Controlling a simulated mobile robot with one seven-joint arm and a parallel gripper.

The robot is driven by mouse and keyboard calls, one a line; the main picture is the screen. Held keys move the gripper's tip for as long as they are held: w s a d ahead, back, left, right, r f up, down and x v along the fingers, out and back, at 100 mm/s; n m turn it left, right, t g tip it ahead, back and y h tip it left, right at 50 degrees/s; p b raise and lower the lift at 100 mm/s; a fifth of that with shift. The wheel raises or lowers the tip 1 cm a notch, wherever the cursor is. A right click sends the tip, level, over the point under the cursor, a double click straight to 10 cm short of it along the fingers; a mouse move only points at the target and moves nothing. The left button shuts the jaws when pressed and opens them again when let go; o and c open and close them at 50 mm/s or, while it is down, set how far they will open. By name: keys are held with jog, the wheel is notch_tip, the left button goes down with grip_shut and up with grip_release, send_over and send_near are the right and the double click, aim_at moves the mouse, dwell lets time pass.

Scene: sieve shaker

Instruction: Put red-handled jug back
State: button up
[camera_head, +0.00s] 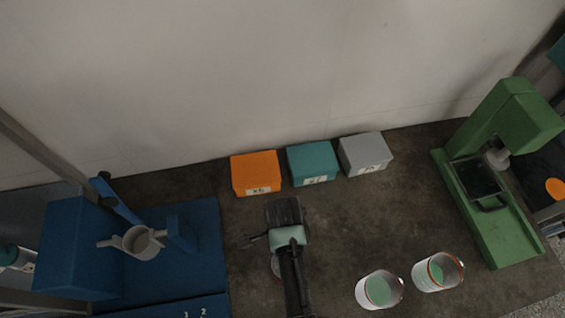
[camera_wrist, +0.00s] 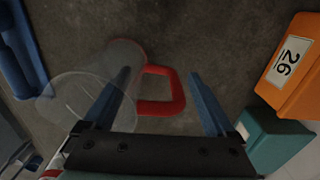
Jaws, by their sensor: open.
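The jug (camera_wrist: 88,92) is clear, with a red handle (camera_wrist: 176,104). In the wrist view it lies at left of centre, its handle towards the right. My gripper (camera_wrist: 160,73) is open, with one finger on each side of the handle in this view. The left finger overlaps the clear body in the picture; I cannot tell whether either finger touches the jug. In the head view my dark arm covers most of the jug, and my fingertips cannot be made out.
Orange (camera_head: 256,172), teal (camera_head: 313,162) and grey (camera_head: 365,152) labelled boxes line the wall. A blue machine (camera_head: 78,250) with a pale cup (camera_head: 139,242) stands left, a green machine (camera_head: 497,215) right.

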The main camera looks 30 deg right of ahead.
notch_tip(320, 180, up, 12)
jog(key=shift+s+f, duration=0.1)
jog(key=shift+f, duration=0.1)
jog(key=w+r+n+t+h, duration=0.2)
jog(key=w+r+n+t, duration=0.6)
jog(key=w+r, duration=0.95)
jog(key=w+a+r+n+t, duration=0.1)
jog(key=a+r+n+t, duration=0.15)
jog(key=r, duration=0.65)
jog(key=w+a+r+n+t, duration=0.15)
jog(key=r+t, duration=0.25)
jog(key=r, duration=0.5)
jog(key=s+a+r+n+t, duration=0.2)
jog(key=s+r+n+t, duration=0.1)
jog(key=r, duration=0.7)
jog(key=s+a+r+n+t+y, duration=0.1)
jog(key=s+r+t, duration=0.4)
jog(key=r, duration=0.5)
jog(key=s+a+r+n+t+y, duration=0.1)
jog(key=s+a+r+n+t, duration=0.3)
jog(key=r, duration=0.6)
jog(key=shift+s+n+t, duration=0.35)
jog(key=shift+s+n, duration=0.25)
jog(key=shift+s, duration=0.35)
